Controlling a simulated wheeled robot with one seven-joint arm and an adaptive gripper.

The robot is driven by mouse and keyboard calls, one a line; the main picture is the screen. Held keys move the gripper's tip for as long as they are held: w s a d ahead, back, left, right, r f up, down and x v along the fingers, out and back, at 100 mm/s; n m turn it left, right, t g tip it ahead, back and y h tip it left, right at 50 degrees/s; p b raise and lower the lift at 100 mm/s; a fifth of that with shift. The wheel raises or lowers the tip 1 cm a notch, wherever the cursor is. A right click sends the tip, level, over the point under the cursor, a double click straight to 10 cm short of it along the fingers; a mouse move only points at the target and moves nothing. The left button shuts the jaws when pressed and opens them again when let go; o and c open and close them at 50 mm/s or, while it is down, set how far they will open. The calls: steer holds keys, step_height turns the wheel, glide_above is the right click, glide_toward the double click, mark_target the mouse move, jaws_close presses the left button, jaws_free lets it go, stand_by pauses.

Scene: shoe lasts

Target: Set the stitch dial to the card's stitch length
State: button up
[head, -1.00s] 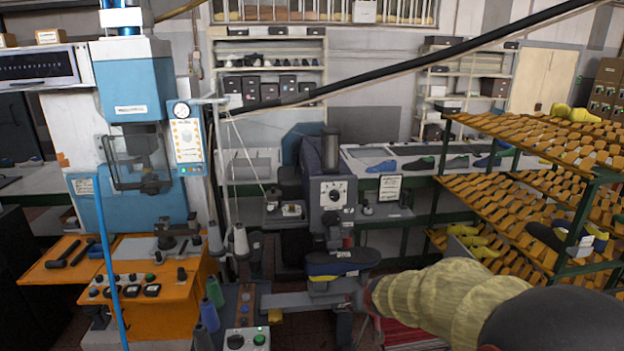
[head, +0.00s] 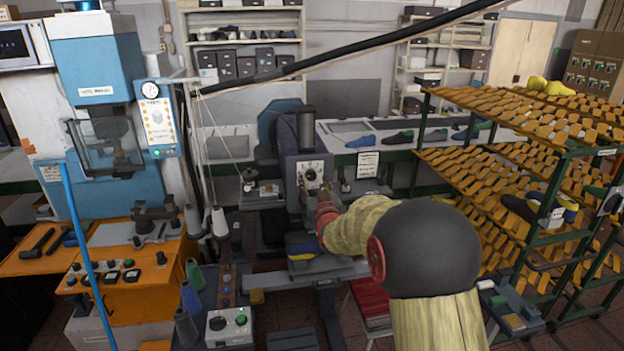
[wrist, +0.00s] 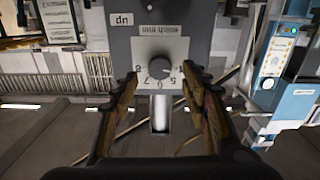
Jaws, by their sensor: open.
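The stitch dial is a dark round knob (wrist: 158,67) on a white numbered plate (wrist: 166,50) on the grey sewing machine head. The wrist view shows the plate upside down, with large digits around the knob; I cannot tell the pointer's setting. In the head view the dial (head: 311,175) shows just above my gripper (head: 327,213). My gripper (wrist: 164,92) is open and empty, its fingers spread left and right below the knob in the wrist view, apart from it. A white card (head: 367,163) stands right of the machine; its print is too small to read.
Thread cones (head: 190,298) and a control box (head: 229,327) stand in front. A black hose (head: 340,60) crosses above the machine.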

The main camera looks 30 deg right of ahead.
mark_target(311, 176)
steer(key=shift+x, duration=1.7)
steer(key=c, duration=1.1)
